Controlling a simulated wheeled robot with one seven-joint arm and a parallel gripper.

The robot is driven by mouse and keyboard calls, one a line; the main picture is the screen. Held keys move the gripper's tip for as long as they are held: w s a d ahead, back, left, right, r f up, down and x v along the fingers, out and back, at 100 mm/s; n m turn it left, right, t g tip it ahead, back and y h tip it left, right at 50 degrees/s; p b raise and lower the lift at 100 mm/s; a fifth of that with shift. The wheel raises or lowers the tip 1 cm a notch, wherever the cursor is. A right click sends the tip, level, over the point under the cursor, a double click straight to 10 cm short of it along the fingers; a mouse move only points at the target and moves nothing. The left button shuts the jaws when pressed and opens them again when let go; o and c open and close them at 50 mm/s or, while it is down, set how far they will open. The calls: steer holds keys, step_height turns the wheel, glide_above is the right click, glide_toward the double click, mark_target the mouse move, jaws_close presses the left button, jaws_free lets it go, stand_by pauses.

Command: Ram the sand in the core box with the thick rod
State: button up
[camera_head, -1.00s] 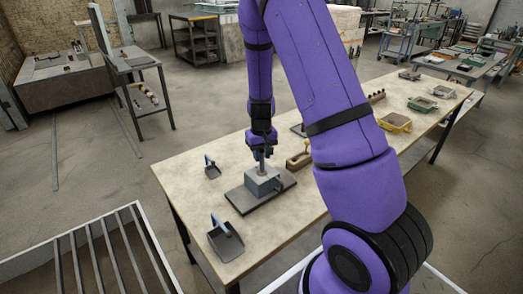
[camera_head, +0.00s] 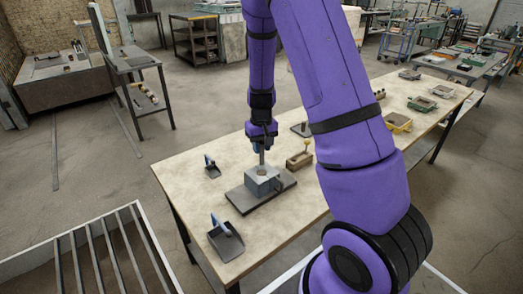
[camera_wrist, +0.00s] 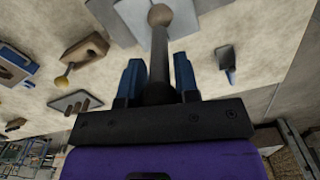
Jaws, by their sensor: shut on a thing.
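The grey core box (camera_head: 262,183) stands on a dark flat plate (camera_head: 240,200) on the near half of the table. Its top has a round opening facing up, with a tan fill that looks like sand. My gripper (camera_head: 262,146) is above the box, shut on the thick rod (camera_head: 262,158), which hangs upright. The rod's lower end is at or just above the opening; I cannot tell whether it touches the sand.
Scoops with blue handles lie left of the box (camera_head: 212,171) and in front of it (camera_head: 226,241). A wooden block (camera_head: 299,160) and a dark pegged plate (camera_head: 301,130) lie behind to the right. Yellow and green trays stand further right. My arm hides part of the table.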

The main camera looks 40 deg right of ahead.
mark_target(262, 164)
steer(key=shift+f, duration=0.15)
steer(key=shift+f, duration=2.2)
steer(key=shift+r, duration=2.35)
jaws_close()
steer(key=shift+f, duration=2.3)
steer(key=shift+r, duration=0.1)
steer(key=shift+r, duration=2.25)
steer(key=shift+r, duration=3)
